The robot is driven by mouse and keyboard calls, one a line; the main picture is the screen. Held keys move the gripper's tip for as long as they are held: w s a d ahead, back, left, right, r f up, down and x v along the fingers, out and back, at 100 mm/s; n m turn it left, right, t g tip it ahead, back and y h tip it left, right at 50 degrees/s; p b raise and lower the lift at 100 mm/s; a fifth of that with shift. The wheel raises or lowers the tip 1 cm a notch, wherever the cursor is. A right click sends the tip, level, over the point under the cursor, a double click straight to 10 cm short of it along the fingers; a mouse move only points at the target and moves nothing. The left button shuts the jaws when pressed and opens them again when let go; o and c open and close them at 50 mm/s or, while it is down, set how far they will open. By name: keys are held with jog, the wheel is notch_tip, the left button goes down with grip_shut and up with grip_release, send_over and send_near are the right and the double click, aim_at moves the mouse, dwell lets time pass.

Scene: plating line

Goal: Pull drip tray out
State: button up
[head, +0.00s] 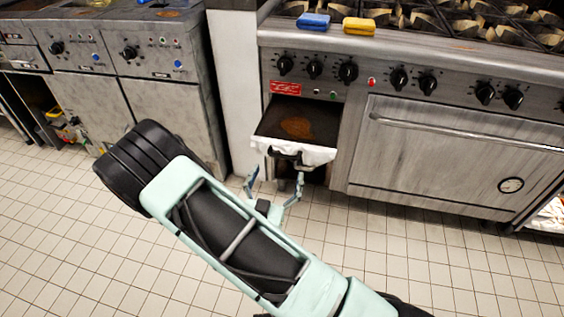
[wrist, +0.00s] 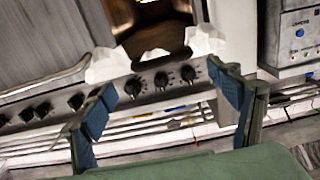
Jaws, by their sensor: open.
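The drip tray (head: 270,124) is a dark flat tray with a brown stain, in an opening below the range knobs. A white cloth (head: 318,155) hangs over its front edge, with a dark handle (head: 284,157) at the front. My gripper (head: 275,180) is open and empty, its two light-blue fingers spread just in front of and below the handle; I cannot tell whether they touch it. In the wrist view, my gripper (wrist: 165,92) has its fingers wide apart. The dark tray (wrist: 150,42) and white cloth (wrist: 112,65) show beyond them.
An oven door (head: 440,155) with a long handle is right of the tray. Fryer cabinets (head: 165,105) stand left. The tiled floor (head: 420,270) in front is clear.

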jog(key=v, duration=0.4)
dwell(0.4)
